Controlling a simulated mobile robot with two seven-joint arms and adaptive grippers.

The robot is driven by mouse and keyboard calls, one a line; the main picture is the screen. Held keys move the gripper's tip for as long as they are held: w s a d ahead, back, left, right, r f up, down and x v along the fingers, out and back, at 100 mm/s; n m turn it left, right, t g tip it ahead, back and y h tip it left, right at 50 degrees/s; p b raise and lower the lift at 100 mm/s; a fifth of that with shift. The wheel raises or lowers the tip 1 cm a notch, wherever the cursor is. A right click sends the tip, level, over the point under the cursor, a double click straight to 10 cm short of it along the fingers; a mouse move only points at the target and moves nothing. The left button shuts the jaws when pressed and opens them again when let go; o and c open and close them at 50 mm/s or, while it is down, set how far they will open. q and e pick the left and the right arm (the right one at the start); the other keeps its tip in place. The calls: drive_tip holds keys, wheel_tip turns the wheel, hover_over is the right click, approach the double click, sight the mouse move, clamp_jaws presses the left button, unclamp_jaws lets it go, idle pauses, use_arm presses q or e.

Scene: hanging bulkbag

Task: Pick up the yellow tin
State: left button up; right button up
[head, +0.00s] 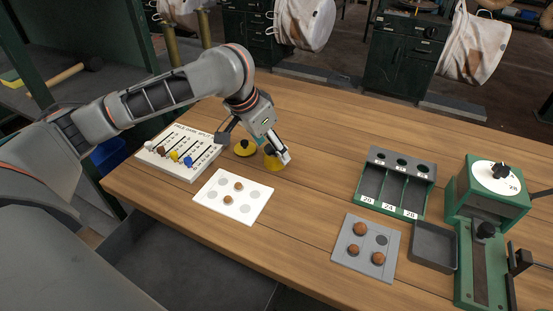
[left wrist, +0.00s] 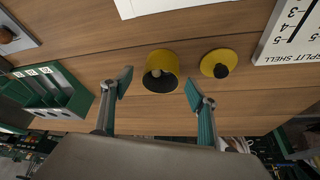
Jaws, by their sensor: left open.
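The yellow tin (head: 273,164) stands on the wooden table, partly hidden by my left gripper in the head view. In the left wrist view the tin (left wrist: 163,59) looks open, with a dark inside and something small and tan in it. Its round yellow lid (left wrist: 218,56) with a black knob lies beside it; the lid also shows in the head view (head: 241,151). My left gripper (left wrist: 159,88) is open, its two fingers apart on either side of the tin's place in the wrist view. Nothing is held. My right gripper is not in view.
A white card (head: 234,205) with brown balls lies in front of the tin. A white scale board (head: 180,148) with coloured pegs is at the left. A green bin rack (head: 376,188), grey ball plate (head: 347,257) and green machine (head: 488,207) stand right. The table's middle is clear.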

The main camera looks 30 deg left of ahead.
sight(274, 154)
use_arm(q)
drive_tip(key=b+x, duration=0.1)
drive_tip(key=x, duration=0.2)
drive_tip(key=shift+f, duration=0.35)
drive_tip(key=shift+w+b, duration=0.35)
drive_tip(key=c, duration=1.3)
drive_tip(key=shift+c, duration=0.3)
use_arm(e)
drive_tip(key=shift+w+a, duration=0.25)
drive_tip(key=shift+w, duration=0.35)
use_arm(q)
drive_tip(key=shift+r, duration=0.1)
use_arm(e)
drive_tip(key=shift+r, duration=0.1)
